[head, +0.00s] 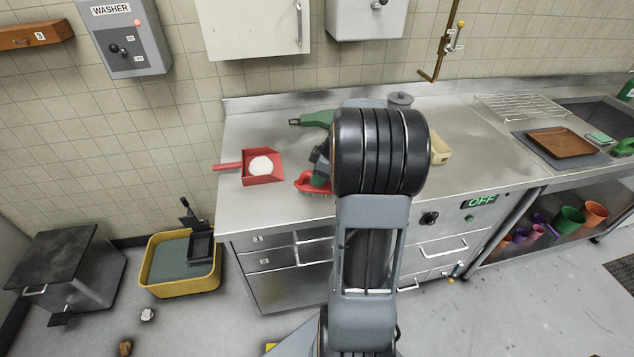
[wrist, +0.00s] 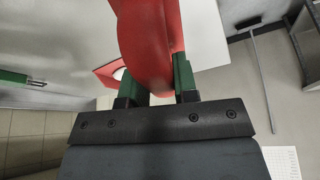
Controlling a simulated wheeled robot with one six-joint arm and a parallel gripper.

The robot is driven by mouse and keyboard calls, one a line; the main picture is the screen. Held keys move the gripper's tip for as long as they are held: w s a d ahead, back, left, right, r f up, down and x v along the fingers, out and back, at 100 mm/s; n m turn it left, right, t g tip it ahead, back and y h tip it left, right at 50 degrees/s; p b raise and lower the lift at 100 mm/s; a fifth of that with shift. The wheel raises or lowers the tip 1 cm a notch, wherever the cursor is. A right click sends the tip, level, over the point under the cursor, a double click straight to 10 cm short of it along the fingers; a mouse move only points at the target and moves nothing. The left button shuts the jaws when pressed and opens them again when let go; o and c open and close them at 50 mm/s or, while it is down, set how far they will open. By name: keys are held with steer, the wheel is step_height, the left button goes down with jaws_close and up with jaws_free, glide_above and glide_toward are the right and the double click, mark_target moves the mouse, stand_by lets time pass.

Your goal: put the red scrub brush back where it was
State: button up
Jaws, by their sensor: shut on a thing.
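The red scrub brush (head: 307,184) shows in the head view near the front edge of the steel counter (head: 250,205), partly hidden behind my arm. I cannot tell whether it touches the counter. My gripper (wrist: 157,82) is shut on it; in the wrist view the red body of the brush (wrist: 146,45) sits between the green-padded fingers. In the head view my gripper is mostly hidden by my arm.
A red dustpan (head: 263,178) with a white round thing in it lies left of the brush. A green tool (head: 316,118) lies behind. A lidded grey pot (head: 400,99) stands at the back. A yellow tub (head: 180,290) and dark-lidded bin (head: 70,258) stand on the floor left.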

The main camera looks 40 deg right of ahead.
steer(key=shift+w+f, duration=0.35)
steer(key=shift+f, duration=1.7)
steer(key=shift+f, duration=0.15)
steer(key=o, duration=0.9)
